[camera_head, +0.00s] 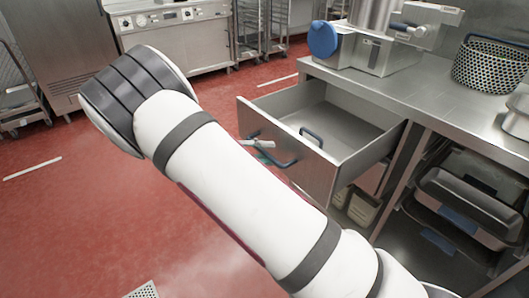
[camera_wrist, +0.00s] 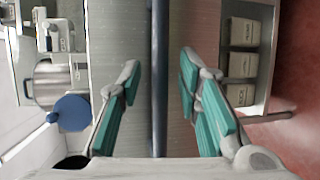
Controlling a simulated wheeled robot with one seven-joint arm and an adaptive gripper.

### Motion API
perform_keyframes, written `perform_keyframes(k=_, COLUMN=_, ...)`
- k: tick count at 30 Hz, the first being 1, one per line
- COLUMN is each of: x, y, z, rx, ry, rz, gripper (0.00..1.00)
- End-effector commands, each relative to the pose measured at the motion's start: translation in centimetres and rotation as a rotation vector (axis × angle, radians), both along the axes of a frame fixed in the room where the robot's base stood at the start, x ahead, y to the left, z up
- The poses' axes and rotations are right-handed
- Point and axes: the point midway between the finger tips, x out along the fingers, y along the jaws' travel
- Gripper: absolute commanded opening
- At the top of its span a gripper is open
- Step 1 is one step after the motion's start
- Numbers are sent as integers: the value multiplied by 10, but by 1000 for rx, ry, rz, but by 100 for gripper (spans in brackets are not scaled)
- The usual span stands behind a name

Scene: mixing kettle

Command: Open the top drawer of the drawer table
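In the head view only a small part of my gripper (camera_head: 262,148) shows at the handle; my arm hides the rest.
The steel worktop (camera_head: 440,90) carries a machine with a blue knob (camera_head: 323,39) and a perforated basket (camera_head: 490,65). Metal pans (camera_head: 465,205) sit on the open shelf at right. The red floor (camera_head: 60,210) is clear at left. Small containers (camera_wrist: 242,63) show in the wrist view.

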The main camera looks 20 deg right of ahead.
Motion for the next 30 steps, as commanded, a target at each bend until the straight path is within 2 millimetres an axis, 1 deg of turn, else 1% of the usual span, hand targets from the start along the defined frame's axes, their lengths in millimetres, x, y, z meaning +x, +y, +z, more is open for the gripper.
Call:
perform_keyframes(k=5, x=2, y=27, z=4, rx=2, ry=-2, rz=5, gripper=31)
perform_keyframes(k=12, x=5, y=76, z=13, rx=2, ry=-1, rz=6, gripper=31)
perform_keyframes(k=15, x=5, y=92, z=16, rx=2, ry=-1, rz=4, gripper=31)
perform_keyframes(k=18, x=6, y=103, z=18, rx=1, ry=0, rz=3, gripper=31)
perform_keyframes(k=23, x=6, y=113, z=20, rx=1, ry=0, rz=3, gripper=31)
perform_keyframes(k=30, x=6, y=114, z=21, rx=1, ry=1, rz=2, gripper=31)
